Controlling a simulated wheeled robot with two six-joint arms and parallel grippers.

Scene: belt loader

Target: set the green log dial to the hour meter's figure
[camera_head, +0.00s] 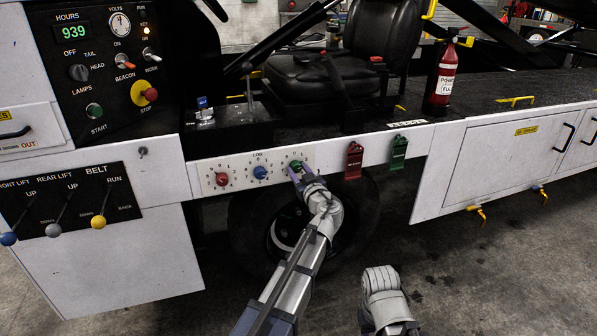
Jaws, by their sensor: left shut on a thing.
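The hour meter (74,32) at the upper left of the black panel shows 939 in green digits. The white log plate (241,165) carries a red dial (221,179), a blue dial (260,172) and the green log dial (296,165) at its right end. My left gripper (297,172) is shut on the green dial from below and in front, and hides part of it and of its digits. The figure that the green dial points at cannot be read.
A red tag (354,161) and a green tag (398,153) hang right of the log plate. Levers with blue, grey and yellow knobs (98,222) stand at the lower left. A red stop button (151,94) is above. A wheel (355,220) is behind my left arm.

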